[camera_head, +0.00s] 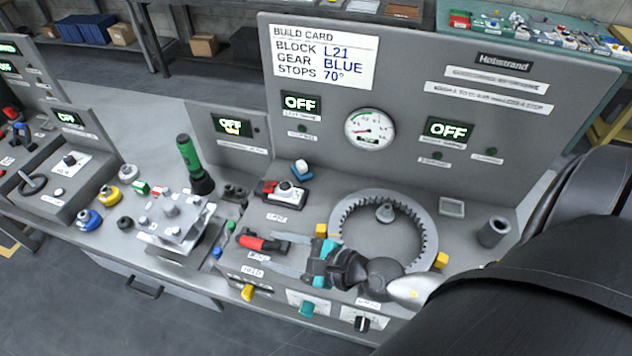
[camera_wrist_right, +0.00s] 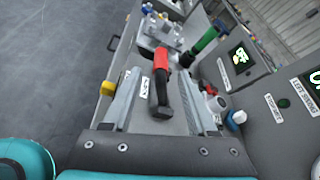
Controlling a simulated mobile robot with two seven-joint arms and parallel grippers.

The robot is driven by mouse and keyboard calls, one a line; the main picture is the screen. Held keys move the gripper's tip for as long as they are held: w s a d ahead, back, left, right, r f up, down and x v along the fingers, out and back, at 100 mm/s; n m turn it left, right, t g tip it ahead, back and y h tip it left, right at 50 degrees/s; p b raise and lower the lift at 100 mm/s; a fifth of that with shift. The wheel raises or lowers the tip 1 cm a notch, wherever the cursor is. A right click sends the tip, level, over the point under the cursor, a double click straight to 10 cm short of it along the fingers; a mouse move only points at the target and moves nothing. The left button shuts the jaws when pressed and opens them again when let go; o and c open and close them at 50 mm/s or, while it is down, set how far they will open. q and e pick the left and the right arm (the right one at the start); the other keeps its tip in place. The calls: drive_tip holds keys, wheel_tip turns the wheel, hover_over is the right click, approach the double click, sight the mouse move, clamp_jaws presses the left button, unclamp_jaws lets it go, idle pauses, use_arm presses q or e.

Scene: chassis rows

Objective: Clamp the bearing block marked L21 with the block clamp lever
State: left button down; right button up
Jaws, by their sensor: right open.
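A clamp lever with a red grip and black ends (camera_head: 264,244) lies low on the grey bench. It also shows in the right wrist view (camera_wrist_right: 161,62), between the two finger lines. My right gripper (camera_head: 280,255) is open, with its grey fingers pointing left toward the lever; it also shows in the wrist view (camera_wrist_right: 160,88). Contact with the lever cannot be told. A grey device with a red part and a white round top (camera_head: 285,190) stands behind the lever. The L21 mark is readable only on the build card (camera_head: 318,55), not on any block. My left gripper is not in view.
A toothed ring (camera_head: 343,215) lies right of the lever, partly behind my right arm. A tall green-handled tool (camera_head: 190,160) and a stacked metal fixture (camera_head: 178,232) stand to the left. A yellow knob (camera_head: 248,292) is on the front edge. The upright panel (camera_head: 420,80) closes the back.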

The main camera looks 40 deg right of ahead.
drive_tip(key=b+v, duration=0.2)
drive_tip(key=v, duration=0.6)
drive_tip(key=shift+s, duration=0.35)
drive_tip(key=shift+d+r, duration=0.15)
drive_tip(key=shift+d, duration=0.05)
